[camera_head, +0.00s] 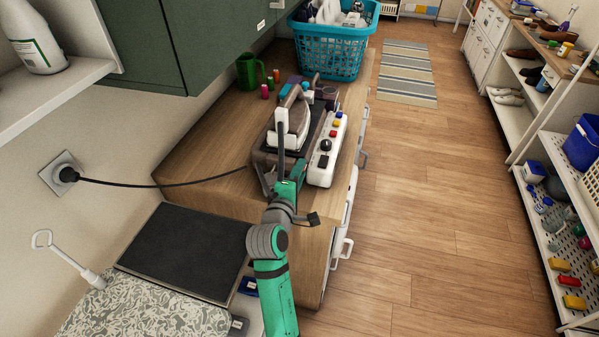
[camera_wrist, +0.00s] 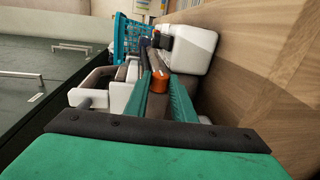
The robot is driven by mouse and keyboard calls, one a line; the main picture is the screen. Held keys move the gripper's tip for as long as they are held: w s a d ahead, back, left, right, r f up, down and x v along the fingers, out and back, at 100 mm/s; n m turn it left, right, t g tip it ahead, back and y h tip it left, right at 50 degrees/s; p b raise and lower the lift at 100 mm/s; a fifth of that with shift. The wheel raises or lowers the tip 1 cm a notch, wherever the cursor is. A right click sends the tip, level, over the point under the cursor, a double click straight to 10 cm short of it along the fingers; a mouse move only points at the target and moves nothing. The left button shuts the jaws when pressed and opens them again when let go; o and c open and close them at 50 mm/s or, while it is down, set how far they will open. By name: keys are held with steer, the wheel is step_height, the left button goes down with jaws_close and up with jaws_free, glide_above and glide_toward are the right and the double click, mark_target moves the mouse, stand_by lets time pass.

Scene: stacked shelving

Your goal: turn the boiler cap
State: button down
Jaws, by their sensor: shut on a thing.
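The ironing station stands on the wooden counter, with a white control panel (camera_head: 325,150) carrying coloured buttons and a black knob. A white iron (camera_head: 287,137) rests on it. My gripper (camera_head: 292,176) reaches the near end of the station, where the arm hides the boiler cap in the head view. In the wrist view, the orange-copper boiler cap (camera_wrist: 160,81) sits between the two green fingers of my gripper (camera_wrist: 160,92). The fingers are shut on it.
A teal laundry basket (camera_head: 328,50) and a green mug (camera_head: 249,72) stand behind the station. A cable runs from the wall socket (camera_head: 62,174) across the counter (camera_head: 200,145). The ironing board (camera_head: 150,305) is at lower left. Open floor lies to the right.

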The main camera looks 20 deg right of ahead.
steer(key=c, duration=2.5)
jaws_free()
steer(key=shift+f, duration=0.1)
steer(key=shift+c, duration=0.2)
steer(key=shift+s+d+f+t+h, duration=0.15)
steer(key=shift+f+t+h, duration=0.1)
steer(key=shift+t+h, duration=0.85)
steer(key=shift+t, duration=0.1)
steer(key=o, duration=1.1)
steer(key=shift+c, duration=0.2)
steer(key=shift+a+f, duration=0.1)
steer(key=shift+a, duration=0.15)
